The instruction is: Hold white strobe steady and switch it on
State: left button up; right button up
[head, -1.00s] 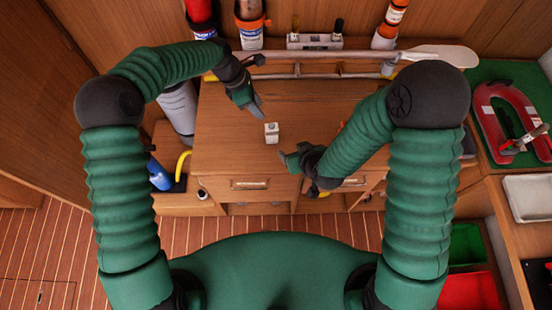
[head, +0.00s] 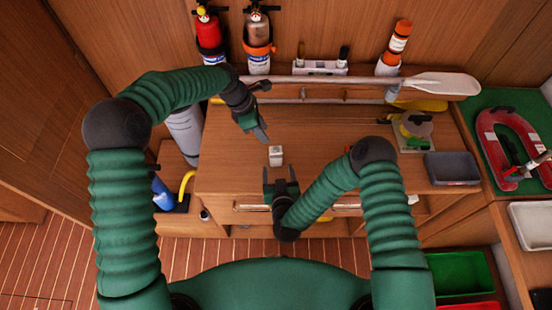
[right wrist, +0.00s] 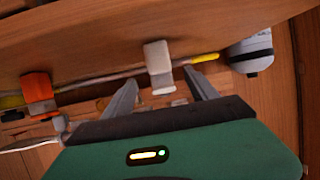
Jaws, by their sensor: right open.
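The white strobe (head: 276,156), a small upright block, stands on the wooden worktop (head: 330,150) near its front edge. In the right wrist view the strobe (right wrist: 159,62) shows ahead, lined up with the gap between my right fingers. My right gripper (head: 281,178) is open and empty, just in front of the strobe on its near side, and it also shows in the right wrist view (right wrist: 162,92). My left gripper (head: 260,136) is above the worktop, up and left of the strobe and apart from it. Its finger gap is not clear.
A paddle (head: 445,84) lies along the back, below two extinguishers (head: 209,34) on the wall. A grey tray (head: 452,168) sits on the worktop's right. An orange-topped tube (head: 400,38) stands at the back. The worktop right of the strobe is clear.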

aim_at(276, 160)
jog(key=x, duration=0.8)
jog(key=shift+w+f, duration=0.1)
jog(key=shift+w, duration=0.25)
jog(key=shift+c, duration=0.2)
grip_shut()
pick_arm(q)
grip_shut()
dwell(0.4)
jog(key=shift+d, duration=0.15)
dwell(0.6)
